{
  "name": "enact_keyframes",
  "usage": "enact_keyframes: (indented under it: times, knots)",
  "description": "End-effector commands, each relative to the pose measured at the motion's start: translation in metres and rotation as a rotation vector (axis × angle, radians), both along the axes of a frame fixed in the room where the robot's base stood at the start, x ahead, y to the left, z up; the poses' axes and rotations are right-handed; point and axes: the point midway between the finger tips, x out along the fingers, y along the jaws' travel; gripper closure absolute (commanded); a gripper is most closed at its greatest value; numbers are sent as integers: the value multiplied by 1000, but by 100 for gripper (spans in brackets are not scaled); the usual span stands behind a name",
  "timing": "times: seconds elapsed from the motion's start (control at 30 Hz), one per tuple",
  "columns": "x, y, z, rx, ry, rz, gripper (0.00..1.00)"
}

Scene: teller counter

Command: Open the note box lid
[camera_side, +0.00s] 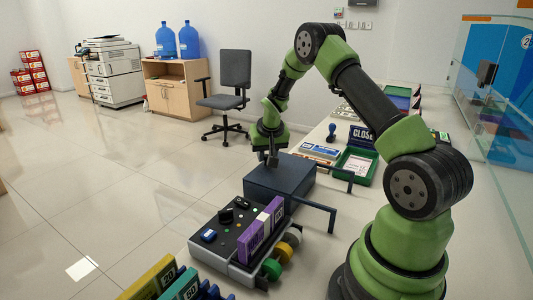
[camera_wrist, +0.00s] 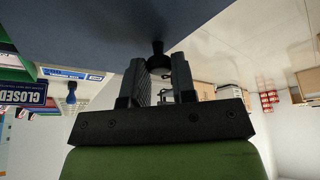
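The note box (camera_side: 292,178) is a dark blue box on the counter, in the middle of the side view. Its flat lid looks shut. In the wrist view the blue lid (camera_wrist: 90,25) fills the upper part, with a small black knob (camera_wrist: 158,58) standing on it. My gripper (camera_side: 268,158) points down at the lid's far left part. In the wrist view my gripper (camera_wrist: 159,66) has its two fingers apart, with the knob between or just beyond their tips. I see no clear contact with the knob.
Dark bars project at the box's right. Open floor is at left.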

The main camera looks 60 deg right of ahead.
Motion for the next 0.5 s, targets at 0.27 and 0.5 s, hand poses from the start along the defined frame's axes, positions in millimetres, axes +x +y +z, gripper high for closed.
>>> enact_keyframes:
  times: [0.27,0.5]
  knots:
    - [-4,0,0,0,0,-1,100]
    - [-41,-2,1,-5,5,-4,100]
